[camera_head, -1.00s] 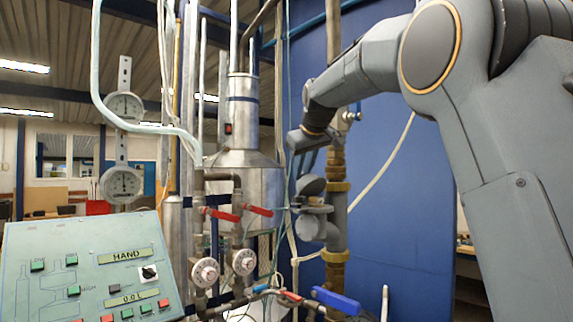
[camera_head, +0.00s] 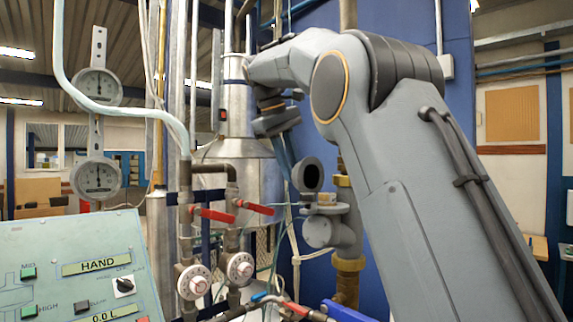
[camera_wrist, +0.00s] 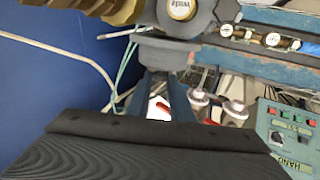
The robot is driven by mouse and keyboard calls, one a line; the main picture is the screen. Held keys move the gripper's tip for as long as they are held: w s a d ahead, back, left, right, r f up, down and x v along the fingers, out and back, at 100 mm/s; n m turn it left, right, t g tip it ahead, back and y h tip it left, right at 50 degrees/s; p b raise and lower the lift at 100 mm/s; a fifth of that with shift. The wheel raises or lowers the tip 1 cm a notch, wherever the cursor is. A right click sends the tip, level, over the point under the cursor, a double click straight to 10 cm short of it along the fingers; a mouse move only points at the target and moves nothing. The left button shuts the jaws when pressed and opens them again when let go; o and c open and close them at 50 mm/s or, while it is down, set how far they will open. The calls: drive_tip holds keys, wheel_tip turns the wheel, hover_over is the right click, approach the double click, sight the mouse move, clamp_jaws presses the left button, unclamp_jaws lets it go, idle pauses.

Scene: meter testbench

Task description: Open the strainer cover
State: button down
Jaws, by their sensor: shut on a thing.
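The grey strainer cover (camera_head: 312,174) stands raised, its round dark inner side showing in the head view. It is over the grey strainer body (camera_head: 335,228) on the vertical pipe with brass fittings. My gripper (camera_head: 294,172) reaches down from the upper left, its fingers shut on the cover's left side. In the wrist view the two fingers of my gripper (camera_wrist: 165,75) end at a grey piece, the cover (camera_wrist: 165,52). A round pale dial face (camera_wrist: 181,8) with a brass rim shows just beyond it. The exact finger contact is partly hidden.
Two red-handled valves (camera_head: 212,214) and white round dials (camera_head: 239,267) stand left of the strainer. The control panel (camera_head: 75,265) is at lower left. A blue handle (camera_head: 345,312) lies below. A blue wall is behind, and thin hoses hang close by.

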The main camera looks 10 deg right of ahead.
drive_tip(key=shift+w+f, duration=0.15)
idle(0.4)
drive_tip(key=c, duration=1.6)
unclamp_jaws()
drive_tip(key=shift+c, duration=0.2)
drive_tip(key=v, duration=0.7)
drive_tip(key=shift+a+r, duration=0.25)
drive_tip(key=shift+r, duration=0.1)
